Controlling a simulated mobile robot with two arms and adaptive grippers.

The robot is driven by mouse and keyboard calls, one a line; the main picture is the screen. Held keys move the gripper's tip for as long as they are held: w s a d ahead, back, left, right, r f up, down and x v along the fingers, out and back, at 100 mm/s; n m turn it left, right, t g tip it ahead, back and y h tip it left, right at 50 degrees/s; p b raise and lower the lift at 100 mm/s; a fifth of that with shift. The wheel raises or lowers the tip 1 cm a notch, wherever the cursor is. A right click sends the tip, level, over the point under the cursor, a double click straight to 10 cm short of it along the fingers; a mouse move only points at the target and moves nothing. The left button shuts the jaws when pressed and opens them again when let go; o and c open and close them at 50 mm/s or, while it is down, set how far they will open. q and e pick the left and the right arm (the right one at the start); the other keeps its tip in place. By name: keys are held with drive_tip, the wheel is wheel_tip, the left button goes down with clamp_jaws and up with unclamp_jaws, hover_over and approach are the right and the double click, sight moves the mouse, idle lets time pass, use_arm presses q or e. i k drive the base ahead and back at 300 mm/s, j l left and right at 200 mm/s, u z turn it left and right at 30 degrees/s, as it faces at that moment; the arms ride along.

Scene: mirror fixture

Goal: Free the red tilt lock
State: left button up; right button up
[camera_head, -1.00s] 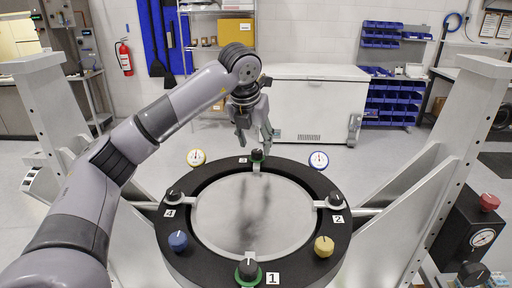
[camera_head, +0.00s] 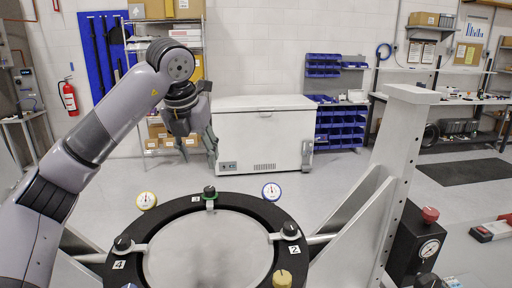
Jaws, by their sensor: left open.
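A red knob (camera_head: 430,214), which looks like the red tilt lock, sits on top of a black box (camera_head: 408,238) with a round gauge, right of the fixture. The round mirror fixture has a black ring (camera_head: 297,222) around a grey disc (camera_head: 210,245). My left gripper (camera_head: 199,155) is open and empty. My right gripper is not in view.
A grey upright post (camera_head: 398,160) with a slanted brace stands between the ring and the black box. A white chest freezer (camera_head: 262,135) stands behind. A red-and-grey item (camera_head: 492,229) lies at the far right.

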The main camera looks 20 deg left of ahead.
sight(430, 214)
drive_tip(key=k+l, duration=1.2)
drive_tip(key=k, duration=0.05)
